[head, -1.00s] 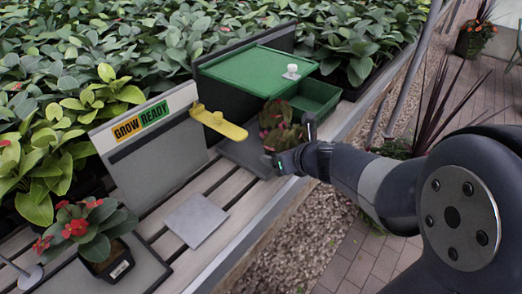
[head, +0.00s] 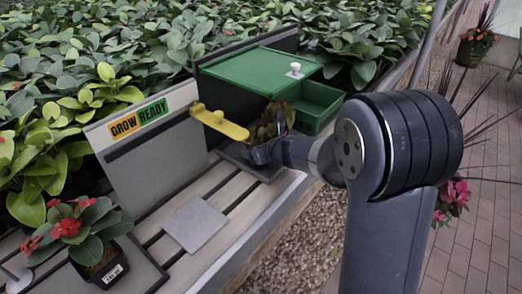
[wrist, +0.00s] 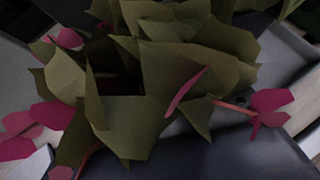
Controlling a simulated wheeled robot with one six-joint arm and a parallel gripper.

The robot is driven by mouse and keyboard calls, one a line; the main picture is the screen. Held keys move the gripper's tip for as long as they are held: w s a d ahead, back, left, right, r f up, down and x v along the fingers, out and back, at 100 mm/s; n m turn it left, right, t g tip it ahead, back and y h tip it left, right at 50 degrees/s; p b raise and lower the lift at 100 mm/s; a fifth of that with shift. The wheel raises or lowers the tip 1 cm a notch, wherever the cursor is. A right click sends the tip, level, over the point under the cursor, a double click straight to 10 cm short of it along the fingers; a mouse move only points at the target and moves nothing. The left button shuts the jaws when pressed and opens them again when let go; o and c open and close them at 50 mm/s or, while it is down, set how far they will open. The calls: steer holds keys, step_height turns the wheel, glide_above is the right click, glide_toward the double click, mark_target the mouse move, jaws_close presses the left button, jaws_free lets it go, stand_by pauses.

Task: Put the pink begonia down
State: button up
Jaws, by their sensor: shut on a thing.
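The pink begonia (head: 272,122) has olive-green leaves and stands in front of the green box. It fills much of the wrist view (wrist: 150,100), with pink petals around the leaves. My gripper (head: 260,152) is shut on the begonia at its lower part; the fingers are mostly hidden. The plant is over a dark grey tray (head: 240,157) on the slatted bench. Whether its base touches the tray is hidden by my gripper and arm.
A yellow lever (head: 218,124) juts from the GROW READY panel (head: 140,145) close left of the begonia. The green box (head: 245,75) has an open drawer (head: 318,103). A light grey plate (head: 195,223) lies bare on the bench. A red-flowered potted plant (head: 92,240) stands front left.

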steer(key=shift+r, duration=0.1)
steer(key=shift+f, duration=0.2)
steer(key=o, duration=1.2)
steer(key=shift+o, duration=0.2)
steer(key=shift+r, duration=0.1)
steer(key=shift+r, duration=0.2)
steer(key=p+v, duration=0.3)
steer(key=v, duration=0.9)
steer(key=shift+s+f, duration=0.1)
steer(key=shift+f, duration=0.05)
